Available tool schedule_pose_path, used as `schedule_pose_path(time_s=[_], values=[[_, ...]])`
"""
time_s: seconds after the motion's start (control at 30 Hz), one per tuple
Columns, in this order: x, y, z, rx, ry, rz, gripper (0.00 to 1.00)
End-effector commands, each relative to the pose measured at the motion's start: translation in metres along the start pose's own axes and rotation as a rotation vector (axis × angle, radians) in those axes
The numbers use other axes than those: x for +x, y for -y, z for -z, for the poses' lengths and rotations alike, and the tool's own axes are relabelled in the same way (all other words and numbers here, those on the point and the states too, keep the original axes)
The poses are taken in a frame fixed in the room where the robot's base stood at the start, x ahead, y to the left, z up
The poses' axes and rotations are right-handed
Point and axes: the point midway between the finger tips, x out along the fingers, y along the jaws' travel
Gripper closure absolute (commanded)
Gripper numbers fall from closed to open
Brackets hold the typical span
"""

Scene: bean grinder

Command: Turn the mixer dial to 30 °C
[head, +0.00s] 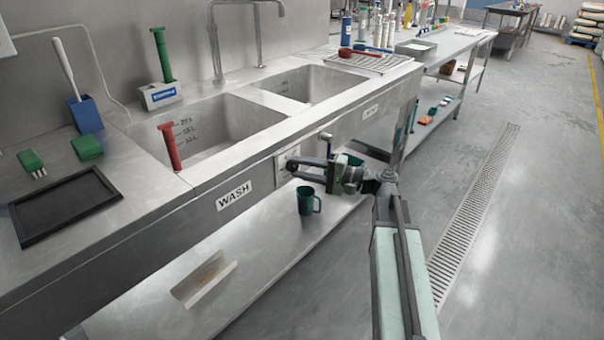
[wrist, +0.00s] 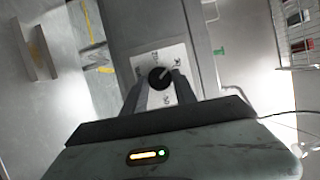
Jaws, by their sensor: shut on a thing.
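The mixer dial (wrist: 160,77) is a round black knob with a light pointer line. In the wrist view it sits on a white plate (wrist: 176,56) with small dark markings around it, too small to read surely. The pointer line slants toward the upper right in that view. My gripper (wrist: 161,82) is shut on the dial, with one finger on either side of it. In the head view my gripper (head: 290,164) reaches the plate on the sink's front panel, and its fingers hide most of the dial.
The steel sink front with a WASH label (head: 234,196) runs beside my arm. A dark green mug (head: 309,201) stands on the lower shelf below the dial. A small lever with a blue tip (head: 326,137) sticks out near my gripper. The floor at right is clear around a drain grate (head: 476,210).

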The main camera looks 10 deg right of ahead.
Motion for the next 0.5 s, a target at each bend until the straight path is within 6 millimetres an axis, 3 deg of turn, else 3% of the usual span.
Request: schedule_pose_path(time_s=[0.5], values=[[-0.0007, -0.0015, 0.0012, 0.108, -0.004, 0.043, 1.00]])
